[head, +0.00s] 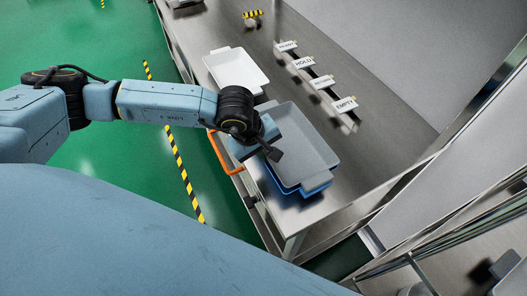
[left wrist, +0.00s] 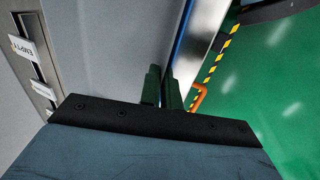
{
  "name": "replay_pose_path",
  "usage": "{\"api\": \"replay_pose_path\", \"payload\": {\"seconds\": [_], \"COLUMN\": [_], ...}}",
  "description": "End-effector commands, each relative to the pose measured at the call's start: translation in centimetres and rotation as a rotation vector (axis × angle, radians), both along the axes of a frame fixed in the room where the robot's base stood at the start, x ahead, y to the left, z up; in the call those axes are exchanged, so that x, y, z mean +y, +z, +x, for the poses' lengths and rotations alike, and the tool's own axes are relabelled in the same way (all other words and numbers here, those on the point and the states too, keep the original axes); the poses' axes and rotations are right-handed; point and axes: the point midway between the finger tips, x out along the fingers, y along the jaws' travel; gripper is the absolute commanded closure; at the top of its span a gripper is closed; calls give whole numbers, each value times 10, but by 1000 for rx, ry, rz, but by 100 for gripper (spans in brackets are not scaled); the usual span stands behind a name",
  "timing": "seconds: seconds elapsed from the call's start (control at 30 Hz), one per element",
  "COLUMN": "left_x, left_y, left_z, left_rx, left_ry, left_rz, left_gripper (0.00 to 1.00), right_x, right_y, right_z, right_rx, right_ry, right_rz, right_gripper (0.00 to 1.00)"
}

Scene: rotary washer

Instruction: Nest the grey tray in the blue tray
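The grey tray (head: 304,137) lies over the blue tray (head: 297,189) near the left edge of the steel table. The blue tray shows only as a rim along the grey tray's near and left sides; the rest is hidden. I cannot tell whether the grey tray is fully seated. My left gripper (head: 273,153) is at the grey tray's left edge. In the left wrist view its two fingers (left wrist: 163,88) stand close together with the grey tray's wall between them. The blue tray's edge (left wrist: 184,32) shows beyond. My right gripper is not in view.
A white tray (head: 236,69) stands farther back on the table. Several label stands, one reading EMPTY (head: 346,104), line the table to the right. An orange handle (head: 222,155) sticks out at the table's left side. The table surface (head: 345,60) beyond the labels is clear.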

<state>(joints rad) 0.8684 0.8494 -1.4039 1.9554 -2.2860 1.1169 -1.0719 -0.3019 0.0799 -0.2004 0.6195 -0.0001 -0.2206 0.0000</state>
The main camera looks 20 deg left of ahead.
Motion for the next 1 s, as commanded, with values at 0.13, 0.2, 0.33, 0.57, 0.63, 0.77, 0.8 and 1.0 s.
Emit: {"api": "replay_pose_path", "payload": {"seconds": [0.13, 0.2, 0.33, 0.57, 0.63, 0.77, 0.8, 1.0], "left_x": [1, 1, 1, 3, 3, 6, 7, 14], "left_y": [-10, -10, -11, -10, -7, 11, 20, 68], "left_z": [-6, -7, -7, -7, -8, -11, -12, -21], "left_rx": [20, 21, 23, 26, 25, 17, 12, -1], "left_ry": [0, 0, 1, 2, 2, 2, 1, -1], "left_rz": [7, 7, 8, 11, 11, 7, 5, 0], "left_gripper": [75, 72, 72, 72, 72, 72, 72, 72], "right_x": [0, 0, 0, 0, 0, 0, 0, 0], "right_y": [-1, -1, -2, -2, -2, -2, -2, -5], "right_z": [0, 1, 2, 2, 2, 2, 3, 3], "right_rx": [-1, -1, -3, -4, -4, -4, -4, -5], "right_ry": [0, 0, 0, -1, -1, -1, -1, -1], "right_rz": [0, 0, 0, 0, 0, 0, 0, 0], "right_gripper": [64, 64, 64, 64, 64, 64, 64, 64]}}
